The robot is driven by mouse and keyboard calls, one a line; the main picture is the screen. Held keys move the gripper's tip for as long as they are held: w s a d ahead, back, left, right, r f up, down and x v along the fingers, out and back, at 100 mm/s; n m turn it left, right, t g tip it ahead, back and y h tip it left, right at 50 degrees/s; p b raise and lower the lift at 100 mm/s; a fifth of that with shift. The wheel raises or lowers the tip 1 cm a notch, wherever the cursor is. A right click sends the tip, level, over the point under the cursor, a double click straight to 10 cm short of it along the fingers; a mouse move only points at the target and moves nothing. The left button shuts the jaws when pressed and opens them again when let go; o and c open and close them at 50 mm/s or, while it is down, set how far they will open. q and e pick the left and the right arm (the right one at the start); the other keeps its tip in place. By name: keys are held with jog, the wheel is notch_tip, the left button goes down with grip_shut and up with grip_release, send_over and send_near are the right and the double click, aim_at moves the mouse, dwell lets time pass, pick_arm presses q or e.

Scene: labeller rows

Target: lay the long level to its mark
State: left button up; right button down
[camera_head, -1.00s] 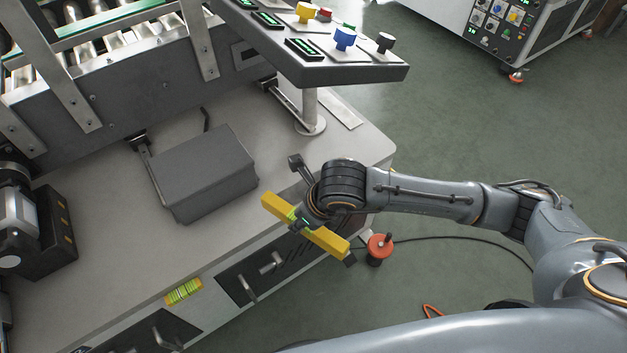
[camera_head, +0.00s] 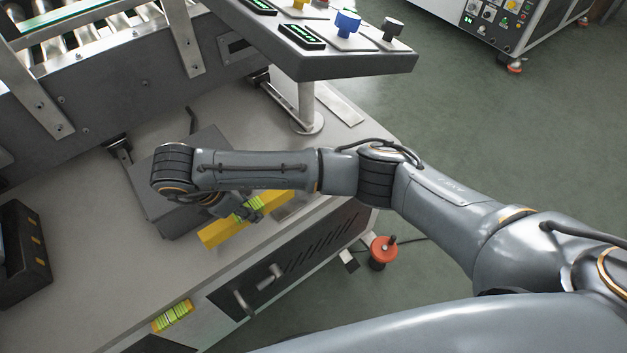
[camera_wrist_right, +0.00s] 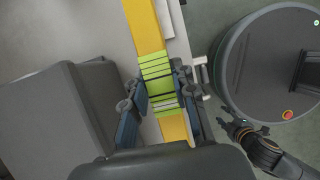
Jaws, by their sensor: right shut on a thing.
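The long yellow level (camera_head: 222,232) has a green striped middle and is in my right gripper (camera_head: 246,210), which is shut around that middle. In the right wrist view, the level (camera_wrist_right: 145,25) runs between the fingers of my right gripper (camera_wrist_right: 161,92). It is over the front of the grey bench, roughly along its front edge. I cannot tell whether it touches the bench top. My right forearm hides part of the area behind it. I cannot make out its mark for certain. My left gripper (camera_wrist_right: 243,132) seems to show at lower right in the wrist view; its opening is unclear.
A dark grey box (camera_head: 165,215) stands just behind the level, partly under my right arm. A small yellow-green striped block (camera_head: 172,316) lies at the bench's front edge. A control panel (camera_head: 330,62) overhangs the bench's far right. Bare bench top (camera_head: 110,270) lies left.

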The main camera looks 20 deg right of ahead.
jog(key=w+d, duration=0.1)
jog(key=d, duration=0.1)
jog(key=w+d, duration=0.1)
jog(key=d, duration=0.2)
jog(key=w+d, duration=0.1)
jog(key=d, duration=0.2)
jog(key=shift+d+f, duration=0.1)
jog(key=shift+d, duration=0.1)
jog(key=w+d, duration=0.1)
jog(key=d, duration=0.1)
jog(key=w+d+b, duration=0.1)
jog(key=d, duration=0.2)
jog(key=d+b, duration=0.1)
jog(key=d, duration=0.2)
jog(key=shift+w, duration=0.4)
jog(key=shift+d, duration=0.1)
jog(key=shift+f+b, duration=0.45)
jog(key=shift+f, duration=1.2)
jog(key=c, duration=1.1)
grip_release()
pick_arm(q)
jog(key=w+r, duration=0.5)
jog(key=r, duration=0.3)
jog(key=shift+d+t, duration=0.3)
jog(key=shift+d, duration=0.05)
jog(key=shift+w+r, duration=0.1)
jog(key=shift+r, duration=0.05)
